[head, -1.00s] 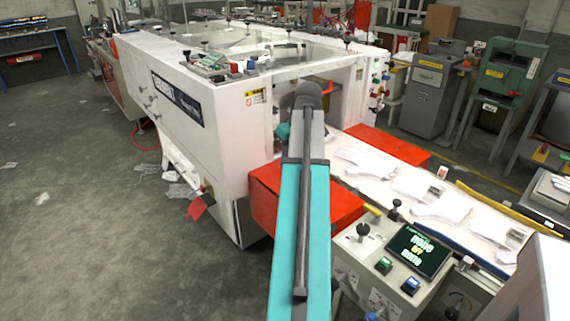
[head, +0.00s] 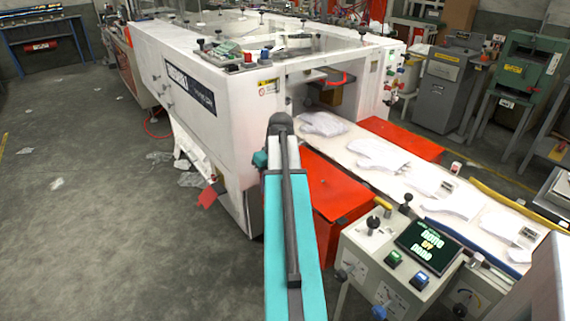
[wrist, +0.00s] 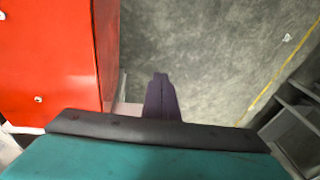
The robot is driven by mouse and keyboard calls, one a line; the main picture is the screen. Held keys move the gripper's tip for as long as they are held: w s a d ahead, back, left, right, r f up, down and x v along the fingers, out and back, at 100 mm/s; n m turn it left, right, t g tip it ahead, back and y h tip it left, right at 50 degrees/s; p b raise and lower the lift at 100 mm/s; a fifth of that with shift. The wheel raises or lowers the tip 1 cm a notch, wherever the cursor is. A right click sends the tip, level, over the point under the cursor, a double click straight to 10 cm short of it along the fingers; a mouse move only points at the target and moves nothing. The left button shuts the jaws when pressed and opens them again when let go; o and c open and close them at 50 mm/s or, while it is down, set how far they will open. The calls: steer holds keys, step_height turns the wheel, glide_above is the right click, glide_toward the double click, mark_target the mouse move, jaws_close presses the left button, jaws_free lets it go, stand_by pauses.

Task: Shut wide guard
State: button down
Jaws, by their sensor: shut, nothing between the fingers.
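Two red box-like covers flank the conveyor at the white machine's outlet. The near one (head: 337,205) stands just right of my arm and is partly hidden by it; the far one (head: 402,138) lies beyond the conveyor. I cannot tell which is the wide guard, or whether either is open. In the wrist view a red cover (wrist: 50,55) with a small pale knob fills the upper left. My gripper (wrist: 160,78) is shut and empty, right of that red cover and apart from it, over the floor. In the head view the arm hides the gripper.
White gloves lie along the conveyor (head: 395,180). A control panel (head: 425,245) with buttons and a lit screen stands at the front right. Grey and green machines stand at the back right. Open floor (head: 80,220) spreads left; a grey frame (wrist: 297,130) is at the wrist view's lower right.

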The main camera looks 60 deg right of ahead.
steer(key=w+a+f+n+g+y, duration=0.15)
steer(key=a+f+g, duration=0.25)
steer(key=a+f, duration=2.2)
steer(key=s+a+f+n+g+h, duration=0.1)
steer(key=s+a+f+g+h, duration=0.1)
steer(key=s+a+f, duration=1.5)
steer(key=s+a+g, duration=0.1)
steer(key=s+a, duration=0.2)
steer(key=a, duration=0.1)
steer(key=shift+s+f+n+g, duration=0.15)
steer(key=shift+f+n+g, duration=0.2)
steer(key=shift+g, duration=0.05)
steer(key=shift+h, duration=0.25)
steer(key=c, duration=1.9)
jaws_free()
steer(key=shift+o, duration=0.7)
